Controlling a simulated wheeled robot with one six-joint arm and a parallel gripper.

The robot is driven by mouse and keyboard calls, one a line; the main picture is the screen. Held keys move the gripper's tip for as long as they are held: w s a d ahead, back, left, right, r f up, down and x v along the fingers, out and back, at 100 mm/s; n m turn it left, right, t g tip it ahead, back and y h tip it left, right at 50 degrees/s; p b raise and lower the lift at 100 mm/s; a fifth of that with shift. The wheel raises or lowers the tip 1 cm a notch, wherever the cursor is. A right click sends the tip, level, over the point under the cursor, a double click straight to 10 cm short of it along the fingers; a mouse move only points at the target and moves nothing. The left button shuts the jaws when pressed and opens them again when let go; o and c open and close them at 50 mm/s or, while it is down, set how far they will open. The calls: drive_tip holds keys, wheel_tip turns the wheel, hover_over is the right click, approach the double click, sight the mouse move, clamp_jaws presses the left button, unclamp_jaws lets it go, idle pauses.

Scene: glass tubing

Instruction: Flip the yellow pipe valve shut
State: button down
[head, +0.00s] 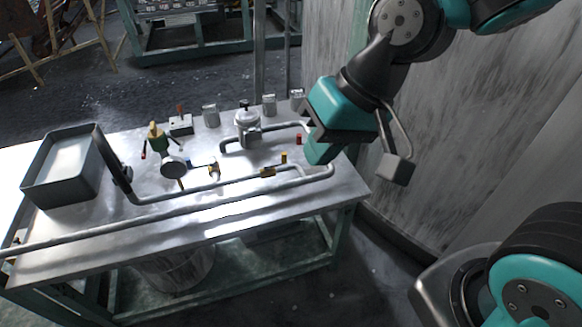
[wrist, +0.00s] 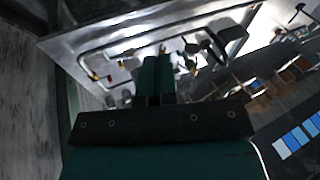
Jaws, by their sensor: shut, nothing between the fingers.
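A yellow valve body (head: 268,171) sits on the grey pipe (head: 235,182) that runs along the metal table. A small yellow piece (head: 284,157) stands just behind it. Another small yellow and dark fitting (head: 214,169) lies further left; which of these is the valve's handle I cannot tell. In the wrist view, small yellow parts (wrist: 95,77) show on the pipe at the left. My gripper (head: 317,153) is above the table's right part, to the right of the valve and apart from it. In the wrist view its teal fingers (wrist: 155,72) are together and empty.
A grey open tray (head: 60,196) stands at the table's left. A green and yellow figure-like fitting (head: 157,140), a silver pot-like part (head: 247,122) and several small canisters (head: 211,115) stand toward the back. A small red piece (head: 298,139) is close to my gripper. A grey wall (head: 450,110) rises at right.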

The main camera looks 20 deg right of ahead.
drive_tip(key=w+d+f+m+t+h+b, duration=0.1)
drive_tip(key=w+d+f+m+t+b, duration=0.1)
drive_tip(key=w+f+m, duration=0.3)
drive_tip(key=w+d+f+m+t+b, duration=0.2)
drive_tip(key=w+f+m, duration=0.4)
drive_tip(key=f, duration=0.5)
drive_tip(key=w+d+f+m+t+h+b, duration=0.1)
drive_tip(key=w+d+f+m+t+b, duration=0.2)
drive_tip(key=w+f+m+b, duration=0.3)
wheel_tip(320, 180, down, 2)
drive_tip(key=shift+w+d+f+h, duration=0.2)
drive_tip(key=shift+w+d+h, duration=0.15)
drive_tip(key=shift+w, duration=0.8)
